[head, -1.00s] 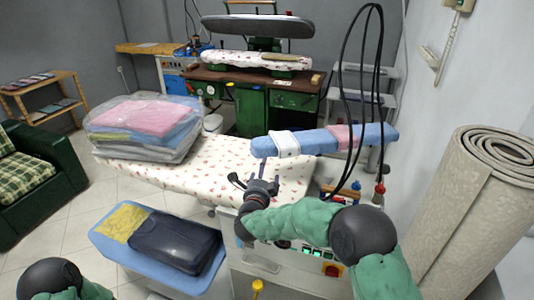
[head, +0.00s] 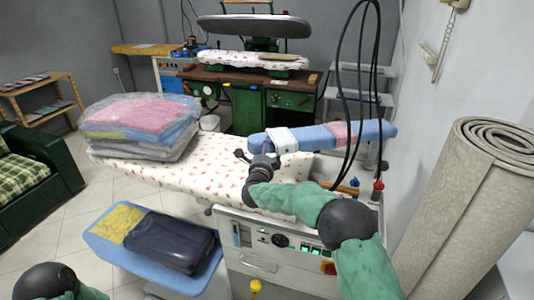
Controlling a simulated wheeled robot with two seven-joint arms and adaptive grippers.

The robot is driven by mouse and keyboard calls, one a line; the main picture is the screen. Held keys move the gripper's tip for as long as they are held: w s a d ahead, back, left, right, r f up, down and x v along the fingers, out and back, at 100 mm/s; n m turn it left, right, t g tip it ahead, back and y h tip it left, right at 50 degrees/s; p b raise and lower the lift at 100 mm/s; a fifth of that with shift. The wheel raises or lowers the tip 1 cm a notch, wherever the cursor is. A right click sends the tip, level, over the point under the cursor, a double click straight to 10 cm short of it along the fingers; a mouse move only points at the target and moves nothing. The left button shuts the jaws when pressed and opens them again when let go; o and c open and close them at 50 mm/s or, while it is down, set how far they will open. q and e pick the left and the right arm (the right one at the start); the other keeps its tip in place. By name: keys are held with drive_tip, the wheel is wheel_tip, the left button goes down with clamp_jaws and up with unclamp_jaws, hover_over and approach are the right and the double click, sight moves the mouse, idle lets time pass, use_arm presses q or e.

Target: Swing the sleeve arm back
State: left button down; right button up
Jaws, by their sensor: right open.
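The sleeve arm (head: 315,137) is a long, blue padded bar with a white band and a pink band. It extends to the left over the right part of the floral ironing board (head: 175,174), with its free end to the left. My right gripper (head: 259,158) is open at the near side of that free end, by the white band. Its fingers are spread, and I cannot tell whether one touches the pad. Of my left arm, only a dark joint and green link show at the bottom left. My left gripper is out of view.
Bagged folded clothes (head: 138,125) lie on the board's left part. A blue lower shelf (head: 103,240) holds a dark folded garment (head: 170,243). Black cables hang over the sleeve arm's right part. A rolled carpet (head: 465,210) stands at the right, near the wall.

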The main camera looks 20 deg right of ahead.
clamp_jaws()
drive_tip(key=shift+w+r+m+g+h+p, duration=0.1)
drive_tip(key=shift+w+m+g+h+p, duration=0.3)
drive_tip(key=shift+w, duration=0.6)
drive_tip(key=shift+w+r+t+h+p, duration=0.1)
drive_tip(key=shift+w+h+p, duration=0.1)
drive_tip(key=shift+w+p, duration=0.55)
drive_tip(key=shift+w+f+m, duration=0.1)
drive_tip(key=shift+w+m, duration=0.2)
drive_tip(key=shift+w, duration=0.8)
unclamp_jaws()
drive_tip(key=shift+f, duration=0.1)
